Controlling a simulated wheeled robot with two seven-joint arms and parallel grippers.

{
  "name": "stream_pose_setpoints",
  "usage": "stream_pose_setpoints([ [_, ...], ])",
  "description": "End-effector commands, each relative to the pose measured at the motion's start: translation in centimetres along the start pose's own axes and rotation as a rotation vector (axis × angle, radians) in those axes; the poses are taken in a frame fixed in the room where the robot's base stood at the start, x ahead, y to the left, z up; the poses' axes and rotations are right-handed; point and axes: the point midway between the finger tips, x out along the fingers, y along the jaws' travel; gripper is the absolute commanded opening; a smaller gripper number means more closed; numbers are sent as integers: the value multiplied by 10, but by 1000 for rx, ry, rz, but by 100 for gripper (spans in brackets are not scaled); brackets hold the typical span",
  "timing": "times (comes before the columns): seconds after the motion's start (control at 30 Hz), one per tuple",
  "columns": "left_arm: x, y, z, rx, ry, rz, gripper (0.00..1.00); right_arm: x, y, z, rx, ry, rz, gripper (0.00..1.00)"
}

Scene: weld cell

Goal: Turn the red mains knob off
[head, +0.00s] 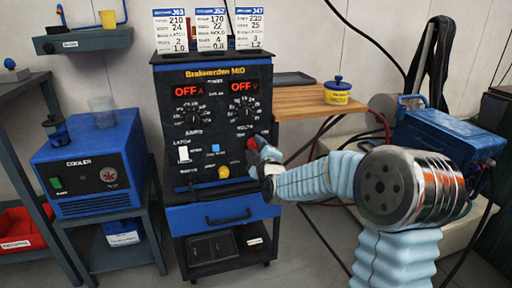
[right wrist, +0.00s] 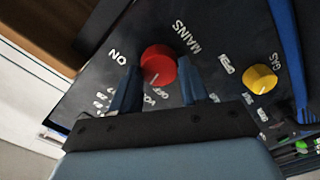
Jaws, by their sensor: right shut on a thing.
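The red mains knob (right wrist: 158,62) is on the black front panel of the blue welder (head: 208,105). In the right wrist view it sits between the two fingers of my right gripper (right wrist: 157,82), which is shut on it. A short white mark on the knob points down toward the OFF lettering; ON is printed to its left. My left gripper is not in view.
A yellow gas knob (head: 223,172) is low on the same panel, and it also shows in the right wrist view (right wrist: 260,78). A blue cooler (head: 92,165) stands at left.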

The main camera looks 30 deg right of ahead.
Motion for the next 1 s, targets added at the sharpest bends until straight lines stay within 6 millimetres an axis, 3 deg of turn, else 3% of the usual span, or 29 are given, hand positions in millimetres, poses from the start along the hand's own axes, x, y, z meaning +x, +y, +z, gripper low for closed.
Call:
stream_pose_setpoints([
  [0.5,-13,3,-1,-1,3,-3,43,0,-2,0,-426,1,-3,14],
  [1.0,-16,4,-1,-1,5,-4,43,0,-4,1,-579,1,-5,14],
])
